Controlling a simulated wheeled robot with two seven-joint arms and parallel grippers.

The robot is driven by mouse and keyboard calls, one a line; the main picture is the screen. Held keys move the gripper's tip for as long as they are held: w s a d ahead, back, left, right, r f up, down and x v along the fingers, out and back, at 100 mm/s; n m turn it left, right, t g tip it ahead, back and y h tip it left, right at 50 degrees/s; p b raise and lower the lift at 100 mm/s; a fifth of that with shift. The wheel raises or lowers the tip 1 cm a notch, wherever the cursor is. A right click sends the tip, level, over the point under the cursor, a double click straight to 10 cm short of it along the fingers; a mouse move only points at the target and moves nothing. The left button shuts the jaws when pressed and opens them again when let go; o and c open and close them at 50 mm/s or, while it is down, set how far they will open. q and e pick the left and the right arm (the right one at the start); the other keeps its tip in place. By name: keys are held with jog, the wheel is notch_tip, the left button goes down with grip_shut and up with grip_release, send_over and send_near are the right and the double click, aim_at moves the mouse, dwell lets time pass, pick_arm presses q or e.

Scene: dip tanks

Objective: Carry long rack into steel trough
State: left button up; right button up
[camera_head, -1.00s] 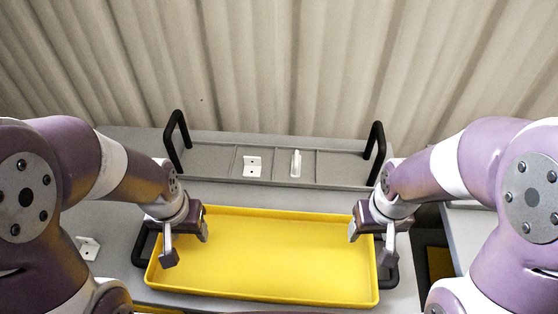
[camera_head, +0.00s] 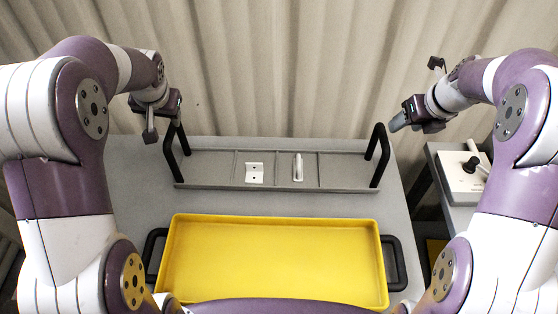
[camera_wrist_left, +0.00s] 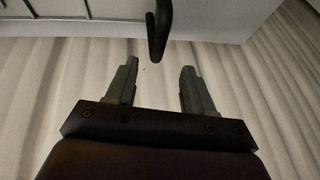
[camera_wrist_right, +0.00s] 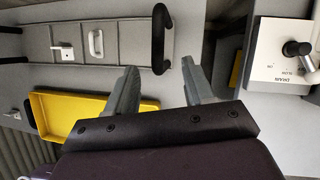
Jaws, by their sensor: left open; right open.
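The long rack (camera_head: 215,182) is a narrow grey tray with dividers and a tall black handle at each end. It lies at the back of the grey table. My left gripper (camera_head: 165,116) is open and empty by the top of the rack's left handle (camera_head: 171,153). In the left wrist view that handle (camera_wrist_left: 158,38) shows just beyond the gap between the fingers. My right gripper (camera_head: 412,116) is open and empty, up and right of the right handle (camera_head: 384,160). In the right wrist view this handle (camera_wrist_right: 160,38) is ahead of the fingertips. I cannot identify a steel trough.
A yellow tray (camera_head: 275,262) lies in front of the rack, with black handles (camera_head: 394,262) beside its ends. The rack holds a white bracket (camera_head: 254,173) and a white handle-like piece (camera_head: 298,168). A white control box (camera_head: 462,172) with a black knob stands at right.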

aim_at(170, 132)
pick_arm(q)
jog(key=shift+f, duration=0.15)
pick_arm(e)
jog(key=m, duration=0.2)
jog(key=shift+a+f+m, duration=0.1)
jog(key=shift+a+m, duration=0.05)
jog(key=shift+m, duration=0.15)
pick_arm(q)
jog(key=x, duration=1.2)
jog(key=shift+s+f, duration=0.1)
jog(key=shift+f, duration=0.3)
pick_arm(e)
jog(key=x, duration=1.2)
jog(key=shift+a+f, duration=0.2)
jog(key=shift+f, duration=0.1)
pick_arm(q)
grip_shut()
pick_arm(e)
grip_shut()
